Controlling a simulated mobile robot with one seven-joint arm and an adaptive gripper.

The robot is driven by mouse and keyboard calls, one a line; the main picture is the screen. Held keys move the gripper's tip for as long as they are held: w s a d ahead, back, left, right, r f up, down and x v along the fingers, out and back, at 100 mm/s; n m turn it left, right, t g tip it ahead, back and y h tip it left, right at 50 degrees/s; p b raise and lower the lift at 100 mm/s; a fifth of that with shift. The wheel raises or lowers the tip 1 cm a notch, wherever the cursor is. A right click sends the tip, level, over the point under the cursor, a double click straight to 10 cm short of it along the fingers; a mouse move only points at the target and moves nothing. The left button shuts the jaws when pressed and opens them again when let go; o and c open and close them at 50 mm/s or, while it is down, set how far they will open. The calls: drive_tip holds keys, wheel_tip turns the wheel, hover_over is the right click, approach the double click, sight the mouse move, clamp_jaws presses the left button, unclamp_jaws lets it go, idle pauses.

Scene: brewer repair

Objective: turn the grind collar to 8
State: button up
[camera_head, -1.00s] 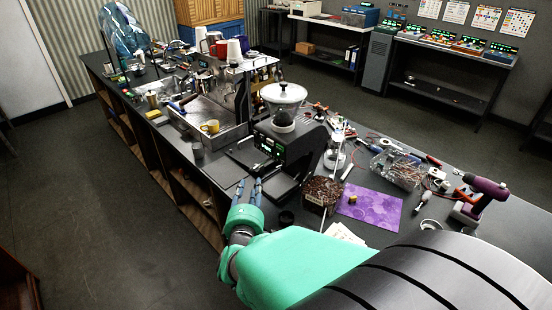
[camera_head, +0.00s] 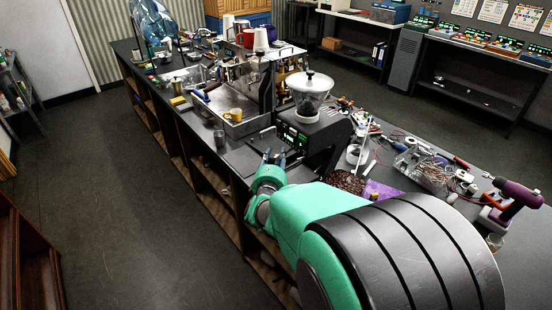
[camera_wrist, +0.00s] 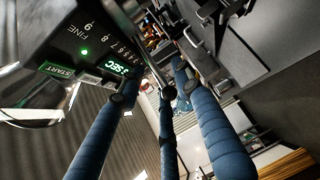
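The grinder (camera_head: 322,140) stands on the counter with a clear lidded hopper (camera_head: 309,92) on top. The grind collar cannot be told apart clearly under the hopper in the head view. In the wrist view, a dark grinder face (camera_wrist: 85,45) carries tilted numbers, the word FINE, a green light, a START label and a lit SEC display (camera_wrist: 117,68). My gripper (camera_head: 273,157) is at the grinder's front left in the head view. In the wrist view my gripper (camera_wrist: 155,85) has its blue fingers spread, with nothing held between them.
An espresso machine (camera_head: 250,80) and a yellow cup (camera_head: 235,114) stand left of the grinder. The floor left of the counter is clear.

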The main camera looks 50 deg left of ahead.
drive_tip(key=shift+w+a, duration=0.15)
clamp_jaws()
drive_tip(key=shift+d+f, duration=0.1)
drive_tip(key=shift+d, duration=0.1)
idle(0.3)
drive_tip(key=w+d+n+g+y+b, duration=0.2)
drive_tip(key=d+n+g+y+b, duration=0.2)
drive_tip(key=d+n+g, duration=0.3)
drive_tip(key=shift+w+g+y+b, duration=0.15)
drive_tip(key=shift+g+y+b, duration=0.2)
drive_tip(key=shift+g, duration=0.65)
drive_tip(key=shift+d, duration=0.15)
